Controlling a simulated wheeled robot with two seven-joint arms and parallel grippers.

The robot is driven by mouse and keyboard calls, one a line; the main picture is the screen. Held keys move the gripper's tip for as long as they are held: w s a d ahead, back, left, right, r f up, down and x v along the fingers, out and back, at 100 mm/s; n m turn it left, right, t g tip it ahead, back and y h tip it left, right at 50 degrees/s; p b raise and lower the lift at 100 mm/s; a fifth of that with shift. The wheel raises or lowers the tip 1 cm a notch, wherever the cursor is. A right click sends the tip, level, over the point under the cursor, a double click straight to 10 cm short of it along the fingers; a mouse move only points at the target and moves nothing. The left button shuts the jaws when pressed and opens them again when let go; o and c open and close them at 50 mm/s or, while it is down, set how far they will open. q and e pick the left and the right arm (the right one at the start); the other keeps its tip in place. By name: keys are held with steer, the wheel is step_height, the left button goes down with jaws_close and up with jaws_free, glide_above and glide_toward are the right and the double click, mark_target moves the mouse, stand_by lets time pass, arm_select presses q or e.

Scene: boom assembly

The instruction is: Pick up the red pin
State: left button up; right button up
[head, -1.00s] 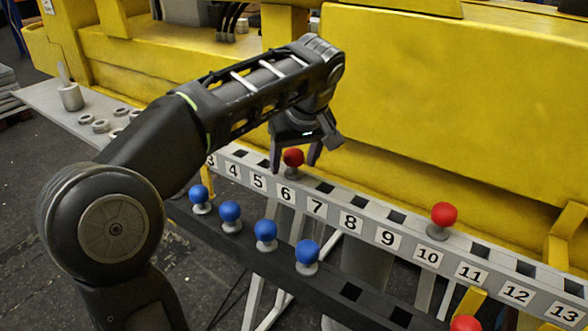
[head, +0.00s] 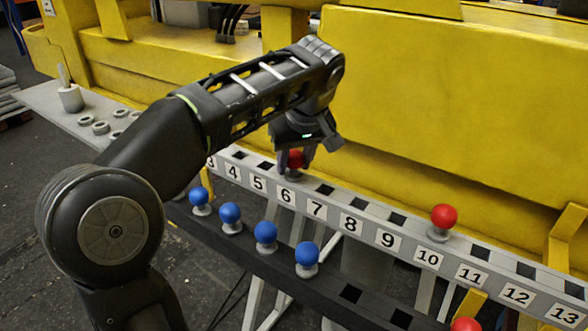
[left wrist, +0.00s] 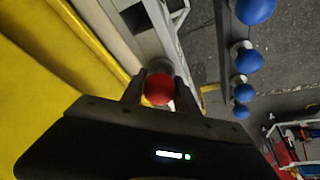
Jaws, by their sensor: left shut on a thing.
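A red pin (head: 295,160) with a round head and grey base stands upright in the numbered rail (head: 333,210), behind the labels 6 and 7. My left gripper (head: 296,163) comes down from above with its fingers closed on the pin's red head. In the left wrist view the red head (left wrist: 159,88) sits between the two dark fingers. The pin's base still appears to be at the rail. A second red pin (head: 443,216) stands near label 10. Another red pin (head: 466,323) is partly cut off at the bottom edge. My right gripper is not in view.
Several blue pins (head: 266,234) stand in the dark lower rail (head: 335,287) in front. A yellow machine body (head: 450,90) rises close behind the numbered rail. A grey shelf with rings (head: 100,127) and a cup (head: 71,98) is at the left.

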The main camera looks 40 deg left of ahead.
arm_select(q)
steer(key=shift+r, duration=0.15)
jaws_close()
step_height(320, 180, up, 7)
steer(key=p, duration=0.7)
steer(key=shift+s+d+r+p, duration=0.1)
steer(key=shift+d+r+p, duration=0.1)
steer(key=shift+p, duration=0.2)
steer(key=s+d, duration=1)
steer(key=d, duration=0.4)
steer(key=shift+d+f+p, duration=0.2)
steer(key=shift+f+p, duration=0.15)
